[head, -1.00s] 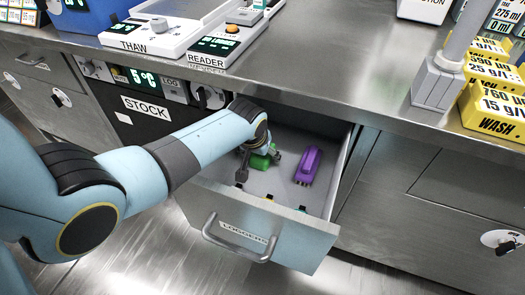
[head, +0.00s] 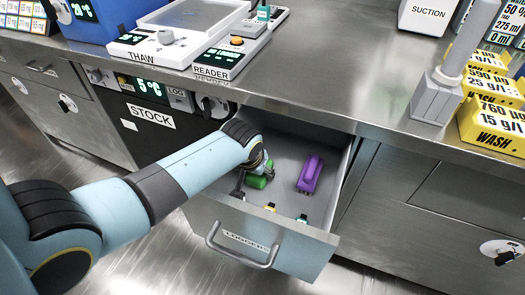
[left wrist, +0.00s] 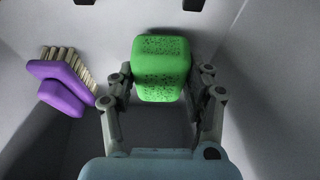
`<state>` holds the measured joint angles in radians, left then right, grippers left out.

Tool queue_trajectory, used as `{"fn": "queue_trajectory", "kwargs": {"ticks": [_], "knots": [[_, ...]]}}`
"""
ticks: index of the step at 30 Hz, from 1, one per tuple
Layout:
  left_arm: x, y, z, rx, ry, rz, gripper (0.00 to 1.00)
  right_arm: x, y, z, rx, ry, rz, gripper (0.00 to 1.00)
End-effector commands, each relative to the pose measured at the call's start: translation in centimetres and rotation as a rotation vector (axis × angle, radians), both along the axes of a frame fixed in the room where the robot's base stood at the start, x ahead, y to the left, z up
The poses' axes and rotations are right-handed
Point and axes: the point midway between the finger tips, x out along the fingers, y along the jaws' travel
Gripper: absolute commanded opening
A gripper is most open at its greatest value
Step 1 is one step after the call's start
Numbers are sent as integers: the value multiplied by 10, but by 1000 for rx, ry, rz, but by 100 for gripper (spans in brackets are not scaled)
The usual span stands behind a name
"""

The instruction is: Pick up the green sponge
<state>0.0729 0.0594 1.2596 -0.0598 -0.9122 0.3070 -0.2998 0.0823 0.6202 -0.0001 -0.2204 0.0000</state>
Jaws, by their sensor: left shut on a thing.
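The green sponge (left wrist: 161,68) is between the two fingers of my left gripper (left wrist: 160,82) in the left wrist view. The fingers are shut on its sides. In the head view the sponge (head: 258,181) shows in part below my left gripper (head: 255,180), inside the open drawer (head: 284,229). My left wrist hides part of it there. I cannot tell whether the sponge touches the drawer floor. My right gripper is in neither view.
A purple brush (head: 309,173) lies in the drawer to the right of the sponge, and also shows in the left wrist view (left wrist: 62,92). Small dark items with coloured tops (head: 270,207) lie near the drawer front. The steel counter (head: 330,75) overhangs the drawer's back.

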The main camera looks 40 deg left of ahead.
Motion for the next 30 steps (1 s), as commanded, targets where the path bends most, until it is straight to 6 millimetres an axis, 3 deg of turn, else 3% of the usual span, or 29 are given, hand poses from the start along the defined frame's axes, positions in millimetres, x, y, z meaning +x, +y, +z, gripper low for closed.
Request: {"fn": "queue_trajectory", "kwargs": {"ticks": [1, 9, 15, 21, 30], "knots": [[3, 0, 17, 0, -8, -1, 29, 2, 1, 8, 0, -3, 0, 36], [3, 0, 84, -1, -6, 1, 29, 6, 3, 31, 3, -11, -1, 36], [2, 0, 122, 0, -3, 1, 29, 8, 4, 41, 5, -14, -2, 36], [2, 0, 137, -1, -2, 1, 29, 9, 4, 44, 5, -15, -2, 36], [2, 0, 138, -1, -1, 1, 29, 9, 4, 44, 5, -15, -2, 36]]}}
